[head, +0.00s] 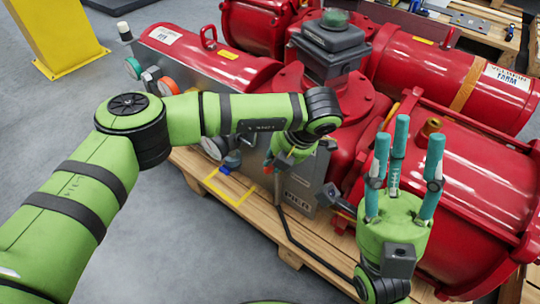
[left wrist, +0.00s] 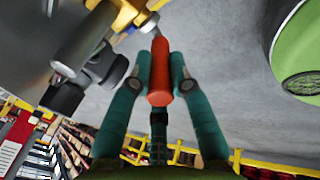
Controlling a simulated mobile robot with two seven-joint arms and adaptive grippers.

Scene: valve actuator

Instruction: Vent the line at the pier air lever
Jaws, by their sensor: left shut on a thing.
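The air lever shows in the left wrist view as an orange-red handle (left wrist: 160,72) with a rounded end. My left gripper (left wrist: 161,75) is shut on it, with teal fingers on both sides of the handle. In the head view my left gripper (head: 272,160) is low in front of the grey box of the red actuator, and my own wrist partly hides it. Only a small red spot of the lever (head: 268,169) shows there. My right gripper (head: 404,142) is open and empty, its three teal fingers pointing up in front of the red cylinder at the right.
The red valve actuator (head: 455,190) stands on a wooden pallet (head: 205,180).

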